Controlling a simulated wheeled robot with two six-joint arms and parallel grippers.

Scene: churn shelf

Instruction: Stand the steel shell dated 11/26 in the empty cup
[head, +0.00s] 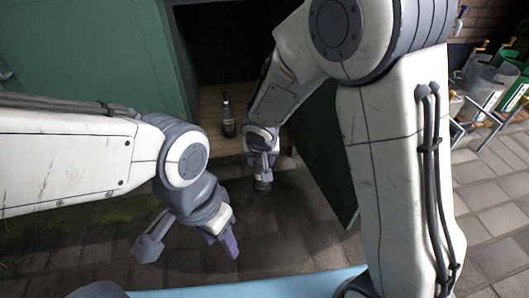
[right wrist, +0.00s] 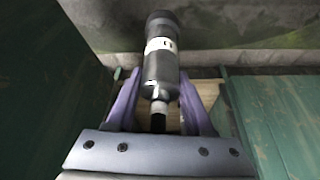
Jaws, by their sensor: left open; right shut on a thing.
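My right gripper (right wrist: 160,118) is shut on a dark bottle-shaped shell (right wrist: 160,72) with a pale label band. It grips the narrow end, between purple fingers, with the wide body beyond. In the head view the held shell (head: 262,184) hangs below the gripper, in front of the shelf opening. A second dark bottle-shaped shell (head: 228,118) with a pale label stands upright on the wooden shelf (head: 212,104), left of the right gripper. No date can be read on either. My left gripper (head: 190,243) is open and empty, low over the paving. I cannot make out the empty cup.
The shelf sits inside a dark green cabinet (head: 80,45), with its green door (head: 325,150) open on the right. A light blue surface (head: 250,287) lies at the bottom edge. The paving between is clear.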

